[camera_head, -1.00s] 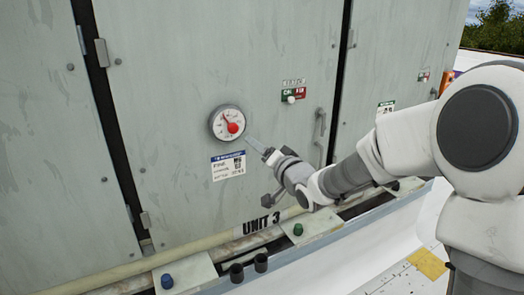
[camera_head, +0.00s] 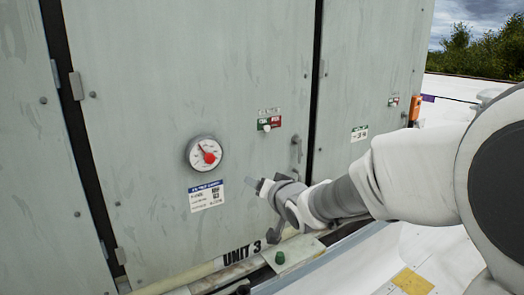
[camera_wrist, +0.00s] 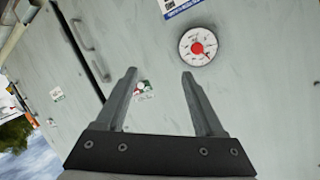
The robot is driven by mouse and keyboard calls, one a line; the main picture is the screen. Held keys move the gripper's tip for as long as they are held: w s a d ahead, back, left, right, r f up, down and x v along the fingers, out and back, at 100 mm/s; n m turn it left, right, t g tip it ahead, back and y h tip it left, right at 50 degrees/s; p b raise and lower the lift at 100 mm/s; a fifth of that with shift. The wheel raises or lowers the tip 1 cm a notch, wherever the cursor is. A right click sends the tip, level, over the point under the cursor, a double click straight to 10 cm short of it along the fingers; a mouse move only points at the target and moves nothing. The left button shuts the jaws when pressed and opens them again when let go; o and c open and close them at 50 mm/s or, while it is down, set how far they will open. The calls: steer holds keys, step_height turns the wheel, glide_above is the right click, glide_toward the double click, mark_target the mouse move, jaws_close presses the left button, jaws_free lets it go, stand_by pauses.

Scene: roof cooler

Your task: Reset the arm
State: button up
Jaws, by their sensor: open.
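My gripper (camera_head: 256,186) is in front of the grey cabinet panel, to the lower right of a round gauge. In the wrist view my gripper (camera_wrist: 160,75) shows two separated fingers with nothing between them. My arm (camera_head: 345,198) reaches in from the right side of the head view. The gauge (camera_head: 205,153) has a white face and a red centre; it also shows in the wrist view (camera_wrist: 198,46), beyond the right fingertip. The gripper appears apart from the panel.
A label (camera_head: 206,196) sits below the gauge. A red and green switch plate (camera_head: 270,122) and a door handle (camera_head: 297,150) are on the panel. A green knob (camera_head: 280,258) is on the ledge below. White roof floor (camera_head: 345,272) lies open in front.

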steer(key=s+d+g+h, duration=0.2)
steer(key=s+d+h, duration=0.2)
steer(key=s+d, duration=0.4)
steer(key=s+d+f+g, duration=0.1)
steer(key=s+d+g, duration=0.2)
steer(key=s, duration=0.9)
steer(key=s+d+f+n+g+h, duration=0.1)
steer(key=s+d, duration=0.3)
steer(key=s, duration=0.7)
steer(key=shift+s+f+n+g, duration=0.3)
steer(key=shift+s+f+g, duration=0.1)
steer(key=shift+g, duration=0.5)
steer(key=shift+c, duration=1.6)
steer(key=shift+a, duration=0.1)
